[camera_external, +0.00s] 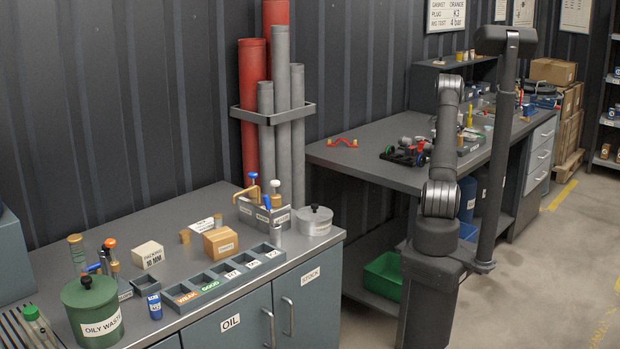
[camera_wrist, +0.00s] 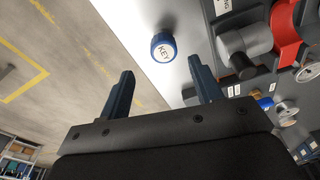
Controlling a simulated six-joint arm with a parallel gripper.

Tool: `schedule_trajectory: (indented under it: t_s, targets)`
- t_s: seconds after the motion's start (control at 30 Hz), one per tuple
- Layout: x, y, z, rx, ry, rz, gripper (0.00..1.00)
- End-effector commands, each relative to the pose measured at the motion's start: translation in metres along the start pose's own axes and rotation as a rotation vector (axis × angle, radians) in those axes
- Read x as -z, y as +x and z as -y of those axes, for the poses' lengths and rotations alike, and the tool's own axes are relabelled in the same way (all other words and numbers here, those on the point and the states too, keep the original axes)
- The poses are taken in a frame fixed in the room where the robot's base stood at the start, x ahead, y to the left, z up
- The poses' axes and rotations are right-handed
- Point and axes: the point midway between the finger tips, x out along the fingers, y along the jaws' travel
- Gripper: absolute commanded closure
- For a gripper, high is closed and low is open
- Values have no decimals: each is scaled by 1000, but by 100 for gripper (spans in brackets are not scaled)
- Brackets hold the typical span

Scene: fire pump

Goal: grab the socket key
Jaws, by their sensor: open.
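A blue round piece with a white top marked KEY, the socket key (camera_wrist: 163,46), shows in the wrist view near the edge of a pale surface. My gripper (camera_wrist: 161,70) is open, with its two dark blue fingers apart and nothing between them. The key lies beyond the fingertips, in line with the gap between them, and looks apart from both fingers. Only its labelled end and part of its side show. In the external view my arm stands before the far workbench (camera_external: 375,165); I cannot make out the gripper or the key there.
In the wrist view a grey cylindrical fitting (camera_wrist: 245,45) and a red part (camera_wrist: 288,35) lie right of the key. Bare floor (camera_wrist: 60,60) shows at left, past the surface edge. A green bin (camera_external: 383,277) sits under the far workbench in the external view.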

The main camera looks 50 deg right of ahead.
Motion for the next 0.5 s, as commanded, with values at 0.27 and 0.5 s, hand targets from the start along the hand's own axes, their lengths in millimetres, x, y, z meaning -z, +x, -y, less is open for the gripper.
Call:
schedule_trajectory:
  t_s: [0.27, 0.5]
  targets:
    - [0, 20, 0, 0, 0, -1, 41]
    - [-2, 50, 6, -2, -1, 2, 41]
